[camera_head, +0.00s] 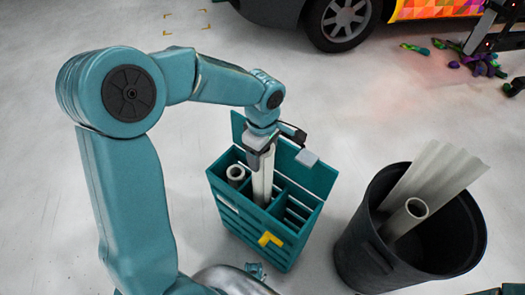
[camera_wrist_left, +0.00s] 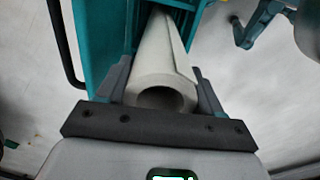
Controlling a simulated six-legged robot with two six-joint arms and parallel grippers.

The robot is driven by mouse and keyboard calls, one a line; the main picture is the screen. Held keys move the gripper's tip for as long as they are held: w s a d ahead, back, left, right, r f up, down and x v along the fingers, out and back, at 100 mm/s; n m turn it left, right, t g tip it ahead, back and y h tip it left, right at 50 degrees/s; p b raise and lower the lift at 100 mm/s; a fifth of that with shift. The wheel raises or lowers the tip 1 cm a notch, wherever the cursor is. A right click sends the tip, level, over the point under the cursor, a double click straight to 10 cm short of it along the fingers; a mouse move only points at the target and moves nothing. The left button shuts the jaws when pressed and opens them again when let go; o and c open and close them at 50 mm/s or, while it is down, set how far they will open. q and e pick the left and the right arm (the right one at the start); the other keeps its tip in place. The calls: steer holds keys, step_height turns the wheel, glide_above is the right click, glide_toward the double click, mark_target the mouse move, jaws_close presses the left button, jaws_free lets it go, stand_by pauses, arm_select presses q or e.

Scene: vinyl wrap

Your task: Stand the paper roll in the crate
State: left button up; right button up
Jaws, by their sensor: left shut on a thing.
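The paper roll (camera_head: 262,185), a white tube, is upright in my left gripper (camera_head: 262,152), with its lower part down inside a middle compartment of the teal crate (camera_head: 243,222). The lower end is hidden by the crate walls, so I cannot tell whether it touches the floor of the crate. In the left wrist view the fingers (camera_wrist_left: 162,92) are shut on the roll (camera_wrist_left: 165,70) near its open top end, and the crate (camera_wrist_left: 91,40) lies beyond. My right gripper is not in view.
A black bin (camera_head: 365,250) with a tube (camera_head: 404,217) and wavy white sheets (camera_head: 437,172) stands to the right. A car (camera_head: 300,12) is behind. Open floor lies between.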

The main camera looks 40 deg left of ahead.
arm_select(q)
step_height(320, 180, down, 11)
steer(key=b, duration=0.8)
steer(key=shift+r, duration=0.15)
steer(key=shift+f+b, duration=1)
steer(key=shift+b, duration=0.1)
steer(key=o, duration=1.7)
step_height(320, 180, up, 16)
steer(key=p, duration=0.6)
steer(key=shift+r, duration=0.2)
